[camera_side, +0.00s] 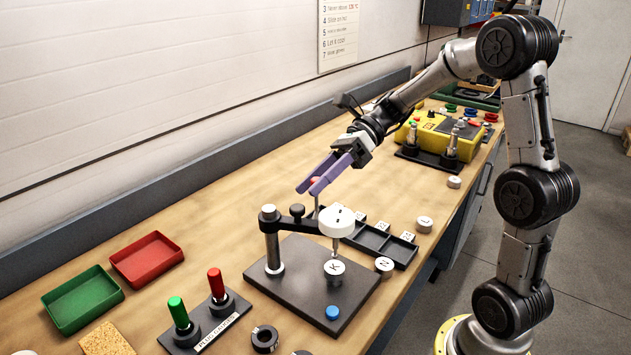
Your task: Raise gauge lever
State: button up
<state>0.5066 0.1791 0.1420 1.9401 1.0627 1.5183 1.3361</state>
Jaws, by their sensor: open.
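The gauge is a white round dial (337,221) on a black arm (300,219) clamped to a steel post (272,245) above a dark base plate (298,291). A thin lever stem (317,206) rises beside the dial, and a small red tip (315,180) shows at its top. My gripper (308,189) has two purple fingers and is open. It comes down from the upper right, and its fingers are at the red tip, one on each side as far as I can tell. Contact cannot be made out.
A blue button (332,312) sits on the plate's front. A black compartment tray (383,243) with lettered white pieces lies behind. Green and red handles (217,284), a red tray (146,258) and a green tray (82,299) are to the left. A yellow unit (441,135) stands far back.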

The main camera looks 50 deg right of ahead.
jog(key=v, duration=1.3)
jog(key=shift+d+r, duration=0.25)
jog(key=shift+d, duration=0.05)
